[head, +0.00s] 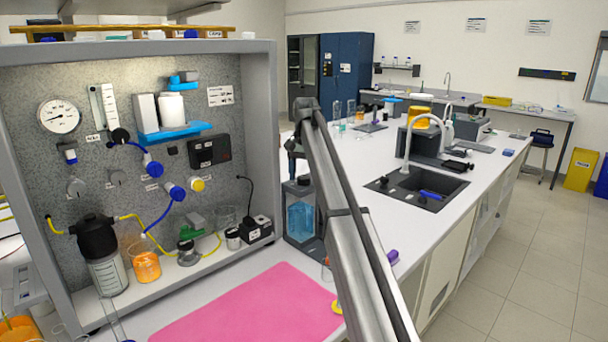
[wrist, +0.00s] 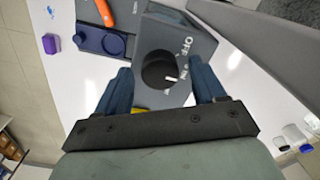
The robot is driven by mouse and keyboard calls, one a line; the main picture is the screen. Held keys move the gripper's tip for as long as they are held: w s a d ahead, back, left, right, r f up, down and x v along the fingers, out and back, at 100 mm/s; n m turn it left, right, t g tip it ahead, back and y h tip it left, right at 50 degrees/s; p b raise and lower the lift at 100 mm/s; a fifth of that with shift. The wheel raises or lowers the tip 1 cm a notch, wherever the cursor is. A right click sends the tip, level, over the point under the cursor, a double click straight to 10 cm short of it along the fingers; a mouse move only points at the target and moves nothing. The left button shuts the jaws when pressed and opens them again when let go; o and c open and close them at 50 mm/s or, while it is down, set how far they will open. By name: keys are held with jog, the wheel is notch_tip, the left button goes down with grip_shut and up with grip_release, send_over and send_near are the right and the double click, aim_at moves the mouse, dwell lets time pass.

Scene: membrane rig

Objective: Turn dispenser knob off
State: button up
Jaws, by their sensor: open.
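The dispenser knob (wrist: 157,68) is round and black with a white pointer mark, on a grey panel (wrist: 198,45) in the wrist view. An OFF label is printed to the knob's upper right. The pointer is turned to the lower right, away from the OFF label and towards a smaller mark that I cannot read. My gripper (wrist: 163,80) is open, with one dark blue finger on each side of the knob; I cannot tell whether they touch it.
A dark tray with a round blue recess (wrist: 105,40), an orange object (wrist: 103,12) and a purple block (wrist: 49,43) lie beside the panel. In the head view, a grey rig frame (head: 262,130) stands left of the dispenser. A pink mat (head: 250,308) lies in front.

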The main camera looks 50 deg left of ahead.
jog(key=shift+c, duration=0.2)
jog(key=c, duration=1)
jog(key=shift+n, duration=0.4)
jog(key=n, duration=0.4)
jog(key=shift+n, duration=2.5)
